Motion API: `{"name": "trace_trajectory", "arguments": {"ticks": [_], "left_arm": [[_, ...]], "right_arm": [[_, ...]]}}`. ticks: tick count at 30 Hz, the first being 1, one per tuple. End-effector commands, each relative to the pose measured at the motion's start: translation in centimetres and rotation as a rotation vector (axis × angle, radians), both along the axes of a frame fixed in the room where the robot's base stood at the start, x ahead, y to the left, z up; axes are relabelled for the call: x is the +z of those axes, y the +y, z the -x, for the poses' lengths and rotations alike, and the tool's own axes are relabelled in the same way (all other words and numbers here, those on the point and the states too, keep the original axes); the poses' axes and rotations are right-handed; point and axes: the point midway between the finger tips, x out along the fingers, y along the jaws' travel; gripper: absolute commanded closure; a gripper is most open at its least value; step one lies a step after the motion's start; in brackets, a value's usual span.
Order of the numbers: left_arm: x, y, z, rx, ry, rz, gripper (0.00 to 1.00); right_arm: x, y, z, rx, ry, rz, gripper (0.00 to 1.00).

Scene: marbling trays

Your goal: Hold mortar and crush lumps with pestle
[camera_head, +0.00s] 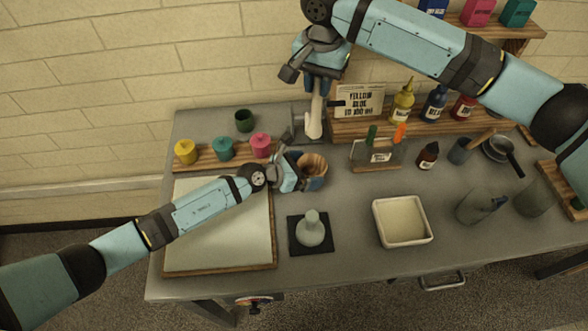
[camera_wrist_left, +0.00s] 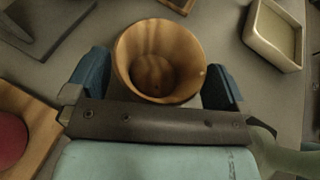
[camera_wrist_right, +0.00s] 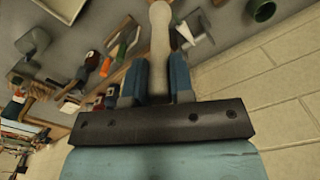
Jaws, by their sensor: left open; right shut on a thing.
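The wooden mortar (camera_head: 314,166) stands on the grey table. It also shows in the left wrist view (camera_wrist_left: 160,55), where I see into its bowl and a darker round patch at the bottom; I cannot make out separate lumps. My left gripper (camera_head: 300,172) is open, with its blue fingers on either side of the mortar; I cannot tell whether they touch it. My right gripper (camera_head: 318,88) is shut on the pale pestle (camera_head: 315,122) and holds it upright, rounded end down, above and behind the mortar. The pestle also shows between the fingers in the right wrist view (camera_wrist_right: 159,45).
Yellow, teal and pink jars (camera_head: 260,145) stand on a wooden strip left of the mortar. A framed pale sheet (camera_head: 222,265) lies under my left arm. Bottles line the back.

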Motion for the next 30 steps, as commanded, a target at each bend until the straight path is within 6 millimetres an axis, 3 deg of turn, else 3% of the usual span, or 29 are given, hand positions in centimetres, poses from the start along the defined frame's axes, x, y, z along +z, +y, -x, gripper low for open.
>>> {"name": "trace_trajectory", "arguments": {"ticks": [11,18,19,22,30], "left_arm": [[-0.25,-0.52,-0.25,-0.001,0.001,0.001,0.00],[-0.25,-0.49,-0.26,-0.001,0.002,0.000,0.47],[-0.25,-0.49,-0.26,-0.001,0.002,0.000,0.25],[-0.25,-0.48,-0.25,-0.001,0.002,0.000,0.48],[-0.25,-0.48,-0.26,0.000,0.001,0.000,0.48]], "right_arm": [[0.03,0.00,0.00,0.000,0.000,0.000,1.00],[0.03,0.00,-0.01,0.000,0.000,0.000,1.00],[0.03,0.00,-0.01,0.000,0.000,0.000,1.00],[0.03,0.00,-0.01,0.000,0.000,0.000,1.00],[0.03,0.00,-0.01,0.000,0.000,0.000,1.00]]}}
